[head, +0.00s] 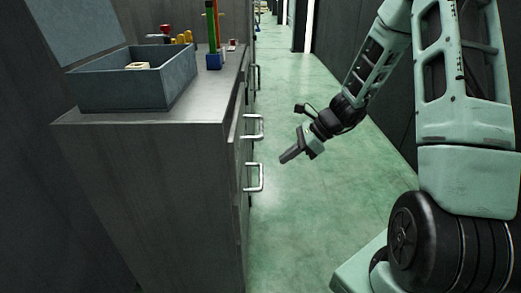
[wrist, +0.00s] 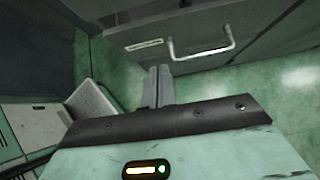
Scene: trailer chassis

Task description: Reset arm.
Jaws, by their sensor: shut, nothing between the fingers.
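My arm comes in from the right in the head view and bends down over the green floor. My gripper (head: 288,156) is shut and empty, in the air above the floor. It is to the right of the grey cabinet's drawer handles, apart from them. In the wrist view my gripper (wrist: 160,72) shows its two fingers together, with nothing between them. A drawer front with a metal handle (wrist: 201,53) is beyond the fingers.
The grey cabinet (head: 160,180) stands at the left. On its top are an open grey box (head: 125,92) holding a small pale object (head: 138,66), and a multicoloured upright piece (head: 213,35). Metal handles (head: 256,177) stick out from its side. The green floor (head: 300,230) is clear along the aisle.

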